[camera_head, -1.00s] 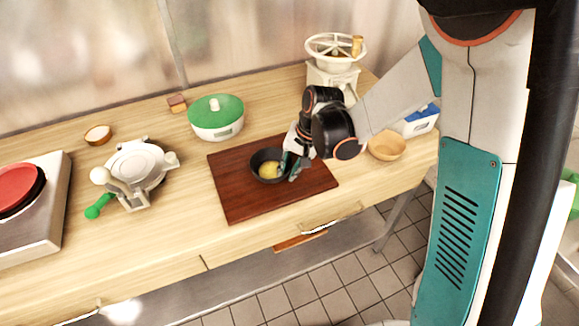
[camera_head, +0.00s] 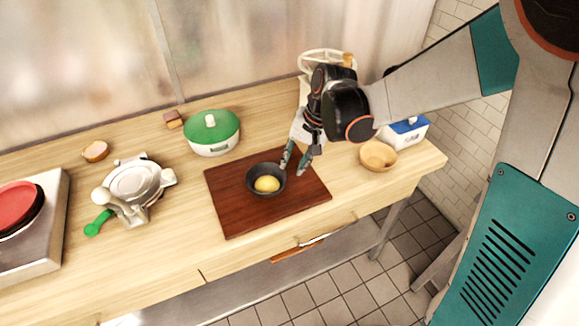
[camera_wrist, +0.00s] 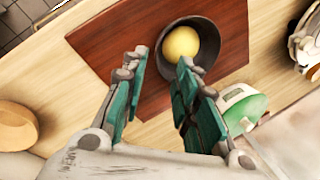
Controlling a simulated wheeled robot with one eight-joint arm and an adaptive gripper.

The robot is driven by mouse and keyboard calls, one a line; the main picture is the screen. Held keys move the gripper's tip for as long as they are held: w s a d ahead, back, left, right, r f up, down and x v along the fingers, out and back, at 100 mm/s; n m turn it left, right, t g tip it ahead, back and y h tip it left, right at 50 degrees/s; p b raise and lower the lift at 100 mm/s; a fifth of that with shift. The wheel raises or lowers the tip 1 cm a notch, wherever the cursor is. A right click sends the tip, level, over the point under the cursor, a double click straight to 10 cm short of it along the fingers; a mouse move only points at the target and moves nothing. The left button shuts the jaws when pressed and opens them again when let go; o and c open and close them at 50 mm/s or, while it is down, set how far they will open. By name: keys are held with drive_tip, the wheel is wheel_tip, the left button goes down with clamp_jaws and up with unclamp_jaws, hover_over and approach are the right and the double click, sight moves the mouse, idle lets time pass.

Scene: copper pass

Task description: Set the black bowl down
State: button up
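The black bowl (camera_head: 252,186) stands upright on the dark wooden board (camera_head: 240,218) with a yellow round thing (camera_head: 266,184) inside it. My gripper (camera_head: 295,163) is at the bowl's right rear side, above the board. In the wrist view, my gripper (camera_wrist: 152,82) has its teal fingers spread apart with nothing between them. The bowl (camera_wrist: 205,72) shows there just beyond the fingertips, with the yellow thing (camera_wrist: 181,43) in it. One fingertip overlaps the bowl's edge in that view; I cannot tell whether it touches.
A green-lidded white pot (camera_head: 213,140) stands behind the board. A metal press (camera_head: 133,185) and a burner (camera_head: 35,225) are at left. A tan bowl (camera_head: 378,155) and a blue-topped white box (camera_head: 406,132) are at right. A grinder (camera_head: 327,60) stands behind my arm.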

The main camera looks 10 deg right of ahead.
drive_tip(key=s+d+r+n+t+h, duration=0.1)
drive_tip(key=s+d+r+t, duration=0.1)
drive_tip(key=s, duration=0.4)
drive_tip(key=s+d+r+n+t+h, duration=0.1)
drive_tip(key=s+d+r+n+t, duration=0.1)
drive_tip(key=s+d+r, duration=0.2)
drive_tip(key=s+d+r+n+t+h, duration=0.1)
drive_tip(key=s+d+r, duration=0.2)
drive_tip(key=s+r, duration=0.3)
drive_tip(key=shift+s+d+r+t, duration=0.35)
drive_tip(key=shift+s+t, duration=0.05)
drive_tip(key=shift+s, duration=0.7)
wheel_tip(320, 180, down, 4)
drive_tip(key=b, duration=0.3)
drive_tip(key=shift+b, duration=0.4)
